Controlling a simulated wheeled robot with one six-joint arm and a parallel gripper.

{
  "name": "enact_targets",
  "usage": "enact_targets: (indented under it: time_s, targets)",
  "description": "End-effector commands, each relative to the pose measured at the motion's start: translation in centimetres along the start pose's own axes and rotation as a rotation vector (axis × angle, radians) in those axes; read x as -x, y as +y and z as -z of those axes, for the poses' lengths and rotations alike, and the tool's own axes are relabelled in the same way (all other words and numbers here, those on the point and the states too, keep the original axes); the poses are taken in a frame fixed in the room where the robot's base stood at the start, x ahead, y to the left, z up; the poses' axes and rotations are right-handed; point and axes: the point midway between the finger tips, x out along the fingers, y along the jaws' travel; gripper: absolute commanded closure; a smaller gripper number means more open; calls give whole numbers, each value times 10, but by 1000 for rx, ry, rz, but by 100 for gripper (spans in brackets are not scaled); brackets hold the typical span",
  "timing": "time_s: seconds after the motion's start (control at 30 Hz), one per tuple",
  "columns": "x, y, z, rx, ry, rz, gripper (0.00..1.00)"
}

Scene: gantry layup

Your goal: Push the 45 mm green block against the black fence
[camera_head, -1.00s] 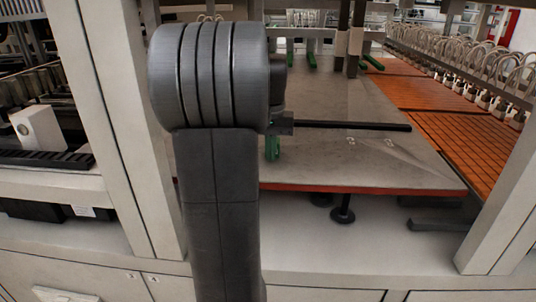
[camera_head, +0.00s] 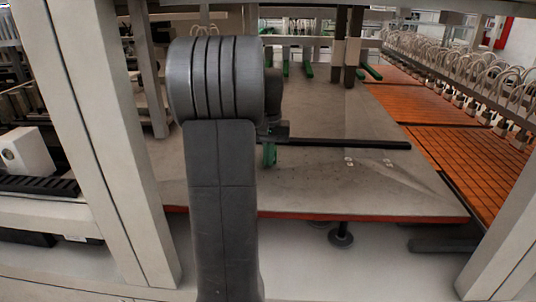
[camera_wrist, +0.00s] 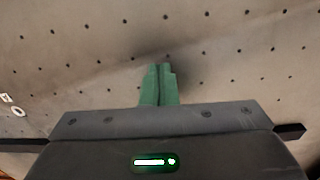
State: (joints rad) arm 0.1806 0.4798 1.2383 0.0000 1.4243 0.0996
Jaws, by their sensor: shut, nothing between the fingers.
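My gripper (camera_wrist: 159,85) has green fingers, shut together with nothing between them, pointing down over the grey plate (camera_head: 320,190). In the head view the gripper (camera_head: 269,156) shows just right of my dark arm. The black fence (camera_head: 350,143) is a long thin bar running right from beside the gripper. In the wrist view the fence (camera_wrist: 290,132) shows at both sides of the gripper body, which hides its middle. I cannot make out the 45 mm green block in either view; my arm or gripper body may hide it. Whether the fingertips touch the plate is unclear.
Pale frame posts (camera_head: 95,130) stand at the left and right. Dark uprights (camera_head: 355,50) and several green pieces (camera_head: 308,66) are at the back. Orange panels (camera_head: 460,155) lie to the right. The plate right of my arm, in front of the fence, is clear.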

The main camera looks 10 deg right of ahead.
Motion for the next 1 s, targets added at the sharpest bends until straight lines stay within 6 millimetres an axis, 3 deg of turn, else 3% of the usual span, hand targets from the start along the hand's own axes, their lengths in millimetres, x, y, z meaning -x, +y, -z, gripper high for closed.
enact_targets:
  time_s: [0.5, 1.0]
  targets:
    - [1, 0, 79, 0, 1, 0, 100]
    - [0, 0, 87, 0, 7, 0, 100]
